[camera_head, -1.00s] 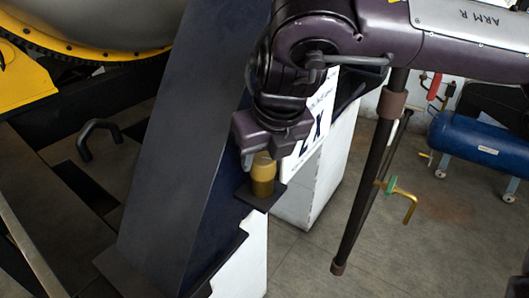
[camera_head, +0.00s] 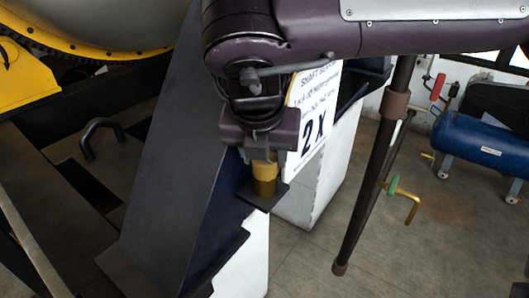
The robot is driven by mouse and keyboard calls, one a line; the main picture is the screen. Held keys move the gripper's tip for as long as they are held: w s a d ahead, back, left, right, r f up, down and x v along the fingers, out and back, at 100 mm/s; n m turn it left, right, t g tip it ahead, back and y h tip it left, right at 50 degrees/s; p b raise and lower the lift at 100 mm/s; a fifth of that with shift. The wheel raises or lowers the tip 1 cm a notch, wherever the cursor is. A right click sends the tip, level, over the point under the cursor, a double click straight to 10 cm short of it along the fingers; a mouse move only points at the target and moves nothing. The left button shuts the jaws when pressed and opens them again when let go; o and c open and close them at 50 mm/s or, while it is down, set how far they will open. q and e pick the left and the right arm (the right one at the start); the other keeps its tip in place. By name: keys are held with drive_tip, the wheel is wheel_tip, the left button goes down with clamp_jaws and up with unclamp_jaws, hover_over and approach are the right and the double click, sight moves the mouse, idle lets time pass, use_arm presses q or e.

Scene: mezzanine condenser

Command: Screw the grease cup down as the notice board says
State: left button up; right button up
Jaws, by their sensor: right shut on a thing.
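The grease cup (camera_head: 264,182) is a small brass-coloured cylinder standing upright on a dark bracket plate (camera_head: 262,199) at the side of a sloping dark beam. My right gripper (camera_head: 262,160) points down over it and is shut on its top; the fingers hide part of the cap. The notice board (camera_head: 312,125) is a white sheet just right of the gripper. It shows a large "2 X" under smaller lines, the top one partly hidden by my arm. My left gripper is not in view.
The sloping dark beam (camera_head: 170,180) stands close on the left of the cup. A blue tank (camera_head: 480,145) stands farther right. The floor (camera_head: 440,250) at lower right is clear.

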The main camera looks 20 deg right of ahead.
idle(0.3)
drive_tip(key=o, duration=0.7)
drive_tip(key=shift+r, duration=0.1)
drive_tip(key=b+v, duration=0.1)
drive_tip(key=v, duration=0.6)
drive_tip(key=shift+s+a+r, duration=0.1)
drive_tip(key=shift+s+r, duration=0.05)
drive_tip(key=shift+r, duration=0.1)
